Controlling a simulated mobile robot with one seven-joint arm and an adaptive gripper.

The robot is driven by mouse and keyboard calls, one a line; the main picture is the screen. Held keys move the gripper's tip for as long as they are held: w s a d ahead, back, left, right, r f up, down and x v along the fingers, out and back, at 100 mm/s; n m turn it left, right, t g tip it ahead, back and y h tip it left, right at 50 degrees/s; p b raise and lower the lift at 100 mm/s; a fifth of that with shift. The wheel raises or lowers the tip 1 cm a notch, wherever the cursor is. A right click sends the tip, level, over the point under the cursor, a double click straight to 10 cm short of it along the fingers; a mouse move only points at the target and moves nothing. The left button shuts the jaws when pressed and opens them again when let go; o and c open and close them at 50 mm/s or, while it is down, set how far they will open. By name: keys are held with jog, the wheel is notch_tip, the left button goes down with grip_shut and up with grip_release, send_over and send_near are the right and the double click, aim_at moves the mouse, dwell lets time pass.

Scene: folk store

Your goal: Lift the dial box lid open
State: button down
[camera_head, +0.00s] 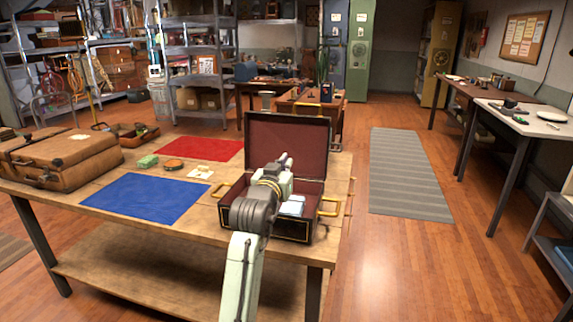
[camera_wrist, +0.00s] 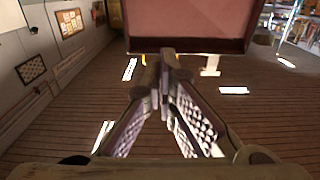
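The dial box (camera_head: 266,222) is a dark case with gold trim and gold handles on the table. Its lid (camera_head: 287,140) stands raised, about upright, with the dark red lining facing me. Pale items lie inside the box. My gripper (camera_head: 287,161) is over the open box, in front of the lid. In the wrist view the lid's pinkish lining and dark edge (camera_wrist: 190,46) fill the top, close beyond my fingertips (camera_wrist: 168,62). The fingers converge at the tips with nothing visible between them. I cannot tell whether they touch the lid.
The wooden table (camera_head: 190,228) also holds a brown suitcase (camera_head: 66,160), a blue mat (camera_head: 148,198), a red mat (camera_head: 202,149) and small items. A grey striped rug (camera_head: 405,175) lies on open floor to the right. Shelves and other tables stand farther off.

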jog(key=v, duration=1)
jog(key=shift+b, duration=0.4)
jog(key=shift+r, duration=0.1)
